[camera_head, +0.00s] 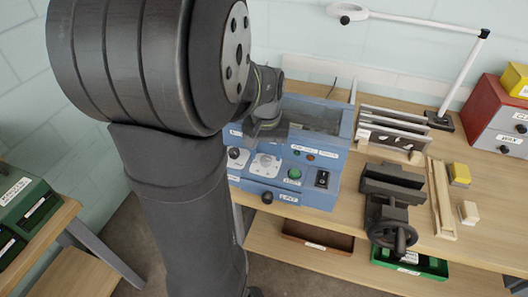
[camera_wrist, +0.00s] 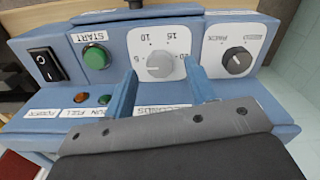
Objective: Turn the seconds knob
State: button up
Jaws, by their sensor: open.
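The seconds knob (camera_wrist: 160,64) is a round grey-white knob on a white plate with a numbered dial marked 5 to 20. It is also in the head view on the blue machine's front panel (camera_head: 265,163). My gripper (camera_wrist: 161,72) is open, with one blue-looking finger on each side of the seconds knob in the wrist view. I cannot tell whether the fingers touch it. In the head view my gripper (camera_head: 266,128) is over the machine, partly hidden by my arm. The label below the dial is partly covered by my gripper.
A dark selector knob (camera_wrist: 237,61) is on one side of the dial. A green start button (camera_wrist: 96,57) and black power switch (camera_wrist: 45,64) are on the other. A vise (camera_head: 392,205) and metal plates in a wooden rack (camera_head: 390,138) stand to the machine's right.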

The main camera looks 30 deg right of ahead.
aim_at(266, 159)
jog(key=shift+f, duration=0.7)
jog(key=c, duration=1)
jog(key=shift+o, duration=0.2)
jog(key=shift+m, duration=0.8)
jog(key=o, duration=1)
jog(key=shift+c, duration=0.2)
notch_tip(266, 159, up, 18)
jog(key=shift+f, duration=0.25)
